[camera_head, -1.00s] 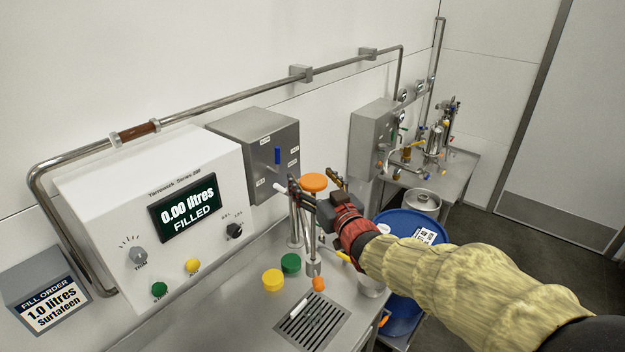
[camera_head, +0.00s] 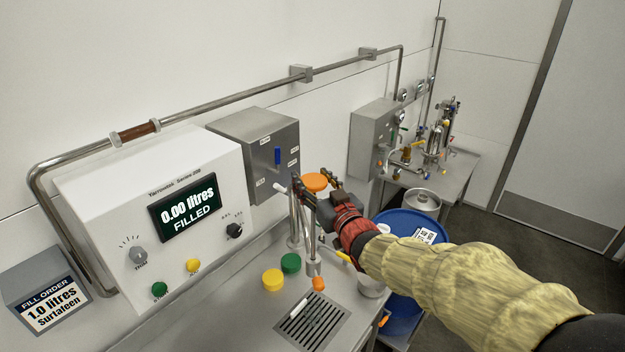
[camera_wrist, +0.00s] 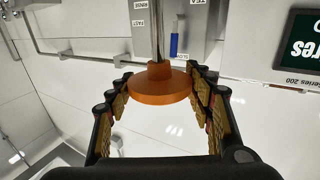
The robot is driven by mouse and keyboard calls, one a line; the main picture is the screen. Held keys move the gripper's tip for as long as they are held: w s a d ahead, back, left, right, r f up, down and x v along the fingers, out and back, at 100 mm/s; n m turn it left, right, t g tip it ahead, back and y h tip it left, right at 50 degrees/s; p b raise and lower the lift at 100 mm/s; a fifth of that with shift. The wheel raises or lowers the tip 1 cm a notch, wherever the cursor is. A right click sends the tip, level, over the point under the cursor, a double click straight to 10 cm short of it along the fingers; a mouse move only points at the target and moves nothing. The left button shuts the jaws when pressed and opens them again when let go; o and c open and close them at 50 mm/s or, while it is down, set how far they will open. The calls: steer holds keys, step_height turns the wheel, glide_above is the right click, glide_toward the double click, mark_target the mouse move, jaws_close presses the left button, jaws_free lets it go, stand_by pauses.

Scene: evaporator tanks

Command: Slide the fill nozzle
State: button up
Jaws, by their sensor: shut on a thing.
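The fill nozzle is a thin metal tube (camera_head: 313,262) with an orange tip (camera_head: 319,283), hanging above the drain grate (camera_head: 335,326). Its round orange knob (camera_head: 316,183) is at the top, partly hidden by a finger in the head view. My gripper (camera_head: 318,186) has come in from the right and is shut on the orange knob.
The white filler console (camera_head: 130,215) reads 0.00 litres filled. A grey box with a blue lever (camera_head: 277,156) stands behind the nozzle. Yellow (camera_head: 273,280) and green (camera_head: 291,263) caps lie on the steel bench. A blue drum (camera_head: 405,225) stands at the right, under my arm.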

mark_target(314, 231)
steer(key=c, duration=0.6)
step_height(314, 231, down, 17)
steer(key=b, duration=1.4)
steer(key=shift+r, duration=0.1)
steer(key=o, duration=1.6)
steer(key=shift+o, duration=0.6)
steer(key=shift+r, duration=0.1)
